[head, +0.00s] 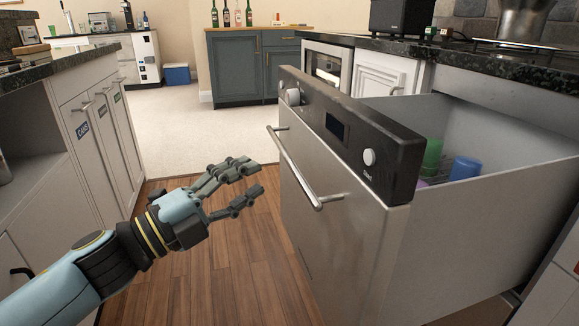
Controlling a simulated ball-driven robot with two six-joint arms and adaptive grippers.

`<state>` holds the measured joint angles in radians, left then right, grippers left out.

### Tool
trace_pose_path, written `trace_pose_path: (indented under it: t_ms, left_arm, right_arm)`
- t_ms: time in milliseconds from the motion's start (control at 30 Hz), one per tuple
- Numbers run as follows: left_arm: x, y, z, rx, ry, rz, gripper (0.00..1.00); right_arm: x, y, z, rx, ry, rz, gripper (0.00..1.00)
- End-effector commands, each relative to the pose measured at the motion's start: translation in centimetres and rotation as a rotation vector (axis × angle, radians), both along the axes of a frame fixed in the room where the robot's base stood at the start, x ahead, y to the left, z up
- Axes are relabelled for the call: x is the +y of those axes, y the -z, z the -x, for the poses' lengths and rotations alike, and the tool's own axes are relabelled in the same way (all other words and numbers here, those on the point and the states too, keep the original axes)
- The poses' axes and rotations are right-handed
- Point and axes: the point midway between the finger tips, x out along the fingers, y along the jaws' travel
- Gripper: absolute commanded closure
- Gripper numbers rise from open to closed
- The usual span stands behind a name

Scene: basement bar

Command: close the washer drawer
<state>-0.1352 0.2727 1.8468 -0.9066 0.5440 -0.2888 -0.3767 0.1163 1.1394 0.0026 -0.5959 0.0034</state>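The washer drawer (345,215) is pulled out on the right in the head view. It has a steel front, a black control strip (350,130) with knobs and a small display, and a bar handle (297,172). Its inside shows, with a green cup (432,157) and a blue cup (465,169) in it. My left gripper (258,180) is open and empty. It is in front of the drawer, to the left of the handle, and looks apart from it. My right gripper is not in view.
White cabinets (100,130) with a dark countertop stand on the left. A counter with a stove (520,50) runs above and behind the drawer. Wood floor (215,245) lies clear between them. A blue-grey cabinet (250,70) with bottles stands at the back.

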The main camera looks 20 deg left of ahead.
Motion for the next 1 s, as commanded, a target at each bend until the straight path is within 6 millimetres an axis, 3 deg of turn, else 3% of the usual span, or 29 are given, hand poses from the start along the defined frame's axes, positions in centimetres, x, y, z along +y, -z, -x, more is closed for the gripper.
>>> trace_pose_path:
  t_ms: [200,400,800,1000]
  left_arm:
    - [-2.4,-1.0,-3.8,-0.003,-0.003,0.004,0.66]
    - [-4.0,-1.4,-6.3,0.000,-0.003,0.004,0.66]
    - [-4.6,-1.5,-7.1,0.002,-0.002,0.001,0.66]
    - [-4.6,-1.5,-7.1,0.002,-0.002,0.001,0.89]
  right_arm:
    - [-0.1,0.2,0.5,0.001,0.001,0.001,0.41]
    - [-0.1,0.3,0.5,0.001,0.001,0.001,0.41]
    - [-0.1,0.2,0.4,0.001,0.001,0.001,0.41]
    - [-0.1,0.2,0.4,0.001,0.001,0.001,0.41]
